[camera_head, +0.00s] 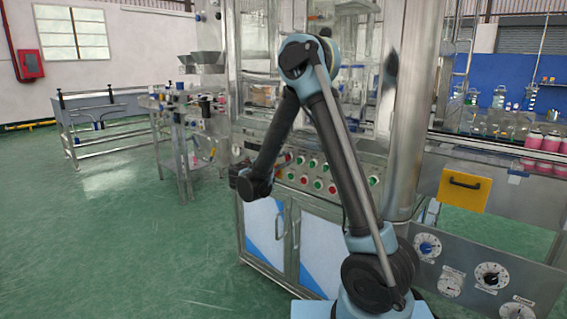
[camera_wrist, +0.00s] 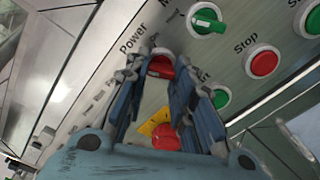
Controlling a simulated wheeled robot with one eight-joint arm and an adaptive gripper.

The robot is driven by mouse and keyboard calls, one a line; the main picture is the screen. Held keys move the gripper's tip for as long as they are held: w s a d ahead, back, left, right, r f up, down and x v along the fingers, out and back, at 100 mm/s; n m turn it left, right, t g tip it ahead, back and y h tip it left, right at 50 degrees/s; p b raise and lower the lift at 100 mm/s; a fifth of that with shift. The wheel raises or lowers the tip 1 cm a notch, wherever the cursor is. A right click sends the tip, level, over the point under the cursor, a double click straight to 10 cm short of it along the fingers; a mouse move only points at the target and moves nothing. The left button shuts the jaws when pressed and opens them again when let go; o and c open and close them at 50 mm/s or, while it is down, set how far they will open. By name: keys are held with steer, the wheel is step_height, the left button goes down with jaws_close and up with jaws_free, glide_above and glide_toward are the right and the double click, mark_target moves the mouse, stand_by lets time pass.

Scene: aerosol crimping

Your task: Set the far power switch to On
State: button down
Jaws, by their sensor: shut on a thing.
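In the wrist view, my gripper (camera_wrist: 163,62) has its fingertips closed around a red power knob (camera_wrist: 160,70) on the grey control panel (camera_wrist: 232,45). In the head view, my gripper (camera_head: 281,171) reaches the left part of the button panel (camera_head: 345,172), where the knob is too small to make out.
A green rotary switch (camera_wrist: 208,20), a red Stop button (camera_wrist: 262,63) and a green button (camera_wrist: 220,98) sit close by. A red button on a yellow plate (camera_wrist: 154,123) lies between and below my fingers. A steel column (camera_head: 408,110) stands right of the panel.

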steer(key=shift+m, duration=0.3)
steer(key=m, duration=1.1)
steer(key=shift+r, duration=0.2)
steer(key=shift+a, duration=0.1)
